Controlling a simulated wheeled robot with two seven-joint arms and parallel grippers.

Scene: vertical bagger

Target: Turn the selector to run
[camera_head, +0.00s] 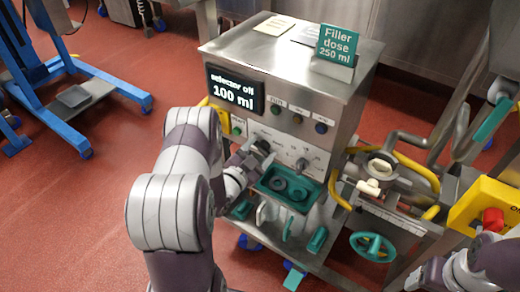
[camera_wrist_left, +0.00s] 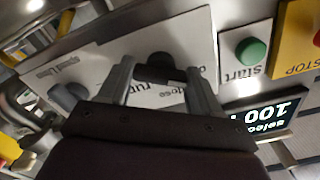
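The black selector knob (camera_wrist_left: 160,68) shows in the left wrist view on a light plate (camera_wrist_left: 95,55), with the words "run" and "dose" near it. In the head view my left gripper (camera_head: 250,158) is at the left part of the machine's front panel and hides much of the selector. The display (camera_head: 234,91) reads "selector off" and "100 ml". My right gripper (camera_head: 430,276) is at the lower right edge, its fingers unclear.
A green Start button (camera_wrist_left: 250,50) and a yellow stop box (camera_wrist_left: 299,40) are beside the selector plate. A teal tray (camera_head: 288,188) is below. A yellow box with a red button (camera_head: 492,219) stands at right.

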